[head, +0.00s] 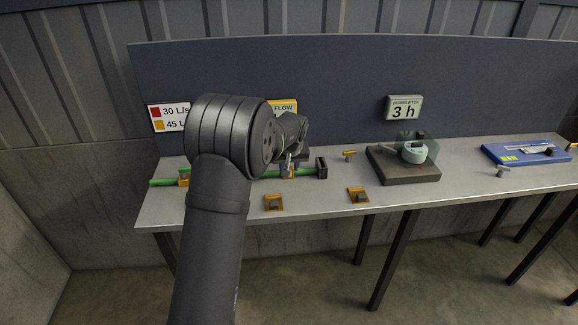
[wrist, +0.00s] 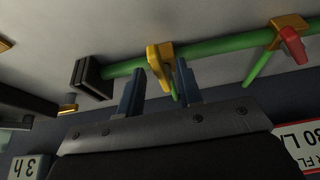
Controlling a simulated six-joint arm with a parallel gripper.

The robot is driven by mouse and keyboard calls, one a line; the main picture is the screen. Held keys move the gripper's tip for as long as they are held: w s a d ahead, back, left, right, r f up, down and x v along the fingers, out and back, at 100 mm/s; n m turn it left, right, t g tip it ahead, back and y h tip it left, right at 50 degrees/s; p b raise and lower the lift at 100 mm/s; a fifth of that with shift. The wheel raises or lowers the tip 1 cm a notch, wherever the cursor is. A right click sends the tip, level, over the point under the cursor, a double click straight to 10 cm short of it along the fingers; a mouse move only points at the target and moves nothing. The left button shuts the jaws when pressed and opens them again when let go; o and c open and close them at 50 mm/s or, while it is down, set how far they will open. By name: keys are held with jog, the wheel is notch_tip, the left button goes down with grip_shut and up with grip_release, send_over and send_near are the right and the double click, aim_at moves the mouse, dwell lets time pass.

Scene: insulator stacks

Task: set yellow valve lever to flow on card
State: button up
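The yellow valve lever (wrist: 158,68) is on the green pipe (wrist: 205,48) in the wrist view, pointing toward my gripper. My gripper (wrist: 160,90) is open, with one blue finger on each side of the lever and visible gaps between. In the head view my gripper (head: 289,160) is over the pipe's right part, and my arm hides much of the pipe. The card (head: 168,117) on the back panel shows red with 30 L/s and yellow with 45 L; its right part is hidden by my arm. Part of it also shows in the wrist view (wrist: 303,145).
A red lever (wrist: 292,45) sits on the same pipe. A black end block (head: 321,168) closes the pipe's right end. Orange plates (head: 274,203) lie along the bench front (head: 230,213). A dark block with a pale ring (head: 414,152) and a blue case (head: 525,150) stand farther right.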

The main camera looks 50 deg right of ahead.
grip_shut()
jog(key=shift+s, duration=0.1)
jog(key=n, duration=0.2)
jog(key=d+n+y, duration=0.1)
jog(key=shift+s+d+n+t, duration=0.15)
jog(key=shift+s+n+t, duration=0.25)
jog(key=n, duration=0.1)
jog(key=d+n+y, duration=0.1)
jog(key=shift+s+n, duration=0.2)
jog(key=shift+n, duration=0.1)
jog(key=n, duration=0.1)
jog(key=d+n+y, duration=0.1)
jog(key=n, duration=0.1)
jog(key=shift+d+n+t+y, duration=0.3)
jog(key=shift+w+d+n+y, duration=0.1)
jog(key=shift+d+n+y, duration=0.25)
jog(key=shift+n, duration=0.55)
jog(key=shift+w+d+n+y, duration=0.1)
jog(key=shift+d+n+y, duration=0.25)
jog(key=shift+n, duration=0.55)
